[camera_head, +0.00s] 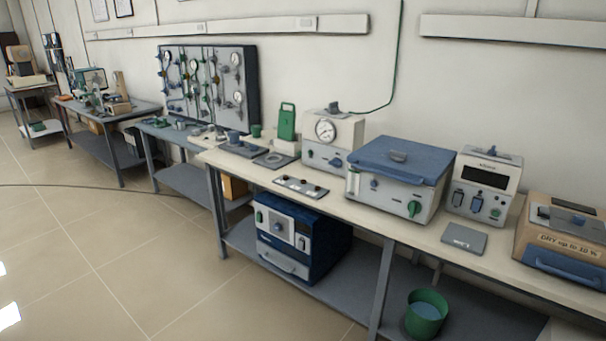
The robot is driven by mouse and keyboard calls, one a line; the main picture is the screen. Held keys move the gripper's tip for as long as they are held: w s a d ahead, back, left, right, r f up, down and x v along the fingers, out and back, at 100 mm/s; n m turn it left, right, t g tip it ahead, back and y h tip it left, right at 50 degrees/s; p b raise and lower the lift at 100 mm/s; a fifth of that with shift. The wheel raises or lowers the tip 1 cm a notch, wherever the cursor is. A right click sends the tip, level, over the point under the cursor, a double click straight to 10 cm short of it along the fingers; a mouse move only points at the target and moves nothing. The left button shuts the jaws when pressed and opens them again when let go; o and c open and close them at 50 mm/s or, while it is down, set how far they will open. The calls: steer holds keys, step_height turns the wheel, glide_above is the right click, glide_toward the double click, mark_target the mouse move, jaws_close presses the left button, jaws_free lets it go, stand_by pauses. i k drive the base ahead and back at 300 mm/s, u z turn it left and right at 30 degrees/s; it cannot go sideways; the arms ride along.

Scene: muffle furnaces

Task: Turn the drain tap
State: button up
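A pale box with a blue lid (398,158) stands on the long bench. A green knob (414,208) sits low on the right of its front face and looks like the drain tap. Its exact handle angle is too small to tell. The left of the same face has an upright clear gauge strip (352,183) and a small blue knob (374,184). A green bucket (426,312) with blue inside stands on the lower shelf, below the knob and slightly right. My gripper is not in view.
On the bench, a dial-gauge unit (326,140) stands left of the box; a display unit (484,184), grey plate (464,238) and brown-and-blue box (565,236) are right. A blue furnace (300,238) sits on the lower shelf. The tiled floor (130,245) before the benches is clear.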

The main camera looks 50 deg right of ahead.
mark_target(414, 207)
steer(key=u, duration=1.8)
steer(key=k, duration=0.1)
steer(key=z, duration=3.1)
